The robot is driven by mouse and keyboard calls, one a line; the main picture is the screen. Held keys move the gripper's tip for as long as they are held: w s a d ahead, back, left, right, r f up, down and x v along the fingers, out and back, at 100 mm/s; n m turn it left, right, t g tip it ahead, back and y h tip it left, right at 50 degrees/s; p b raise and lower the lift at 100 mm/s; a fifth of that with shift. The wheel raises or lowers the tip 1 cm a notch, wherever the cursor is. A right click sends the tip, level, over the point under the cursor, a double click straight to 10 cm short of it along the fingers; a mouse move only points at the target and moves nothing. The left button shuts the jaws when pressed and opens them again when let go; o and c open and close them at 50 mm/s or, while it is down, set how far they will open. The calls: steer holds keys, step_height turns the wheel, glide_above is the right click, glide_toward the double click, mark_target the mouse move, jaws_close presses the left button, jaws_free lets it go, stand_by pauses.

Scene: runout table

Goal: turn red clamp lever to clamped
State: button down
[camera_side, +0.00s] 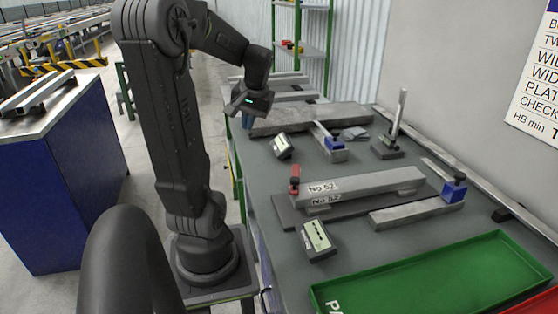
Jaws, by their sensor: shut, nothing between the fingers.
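The red clamp (295,182) stands upright at the left end of a grey bar marked "No 52" (365,187). It is small in the side view. My gripper (247,114) is shut and empty. It hangs over the far left edge of the table, above and to the left of the red clamp, clearly apart from it.
A blue clamp (453,192) sits at the bar's right end and another blue clamp (333,143) stands farther back. Two display boxes (317,240) (282,146) and an upright-post stand (388,148) are nearby. A green tray (430,285) fills the front right.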

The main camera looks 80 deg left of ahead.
mark_target(295, 174)
steer(key=a+r+m+y, duration=0.3)
steer(key=a+m+y, duration=0.3)
steer(key=m, duration=0.1)
steer(key=w+r+m+t+y, duration=0.1)
steer(key=w+r+m+t, duration=0.4)
steer(key=m, duration=0.7)
steer(key=w+r+m+t, duration=0.1)
steer(key=w+m+t, duration=0.3)
steer(key=m+t, duration=0.55)
steer(key=s+d+f+m+g+h, duration=0.1)
steer(key=d+f+m+g+h, duration=0.25)
steer(key=d+m+h, duration=0.9)
steer(key=s+d+f+m+g, duration=0.1)
steer(key=s+f+m+g, duration=0.15)
steer(key=s+m, duration=0.35)
steer(key=s+d+f+m+g, duration=0.1)
steer(key=s+d+m+g, duration=0.15)
steer(key=m, duration=0.55)
steer(key=shift+g+y, duration=0.25)
steer(key=shift+g, duration=0.05)
steer(key=shift+w+d+r+x, duration=0.15)
steer(key=shift+w+x, duration=0.25)
steer(key=shift+x, duration=1.45)
steer(key=shift+w+d+r+x, duration=0.2)
steer(key=shift+w+x, duration=0.2)
steer(key=shift+x, duration=1.5)
steer(key=shift+w+d+r+x, duration=0.15)
steer(key=shift+w+x, duration=0.25)
steer(key=shift+x, duration=1.45)
